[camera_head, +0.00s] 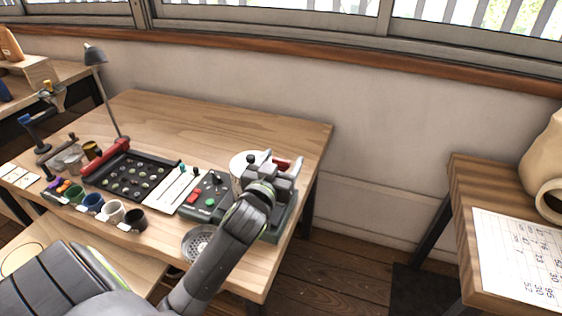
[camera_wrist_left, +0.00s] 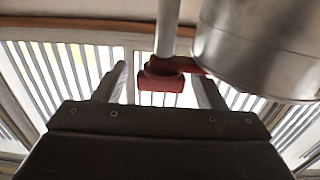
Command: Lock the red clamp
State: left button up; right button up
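The red clamp (camera_head: 283,163) shows as a small red piece just beyond my left gripper (camera_head: 281,170), at the right end of the workbench. In the left wrist view, a red clamp part (camera_wrist_left: 163,77) is beside a pale metal rod, with its lower end between the two fingers of my left gripper (camera_wrist_left: 161,88). The fingers are spread, with gaps on both sides of the red part. I cannot tell how far beyond the fingertips it lies. The gripper and wrist hide much of the machine around the clamp. My right gripper is not in view.
A shiny metal cylinder (camera_wrist_left: 255,48) is close at the upper right of the wrist view. On the workbench (camera_head: 225,118) are a control panel (camera_head: 207,195), a bean tray (camera_head: 130,178), several cups and a lamp (camera_head: 95,56). The bench's back is clear. Another table (camera_head: 470,205) stands right.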

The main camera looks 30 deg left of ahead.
pick_arm(q)
jog(key=shift+s, duration=0.1)
jog(key=p+v, duration=0.1)
jog(key=v, duration=1.6)
jog(key=shift+s+p, duration=0.15)
jog(key=shift+p, duration=0.15)
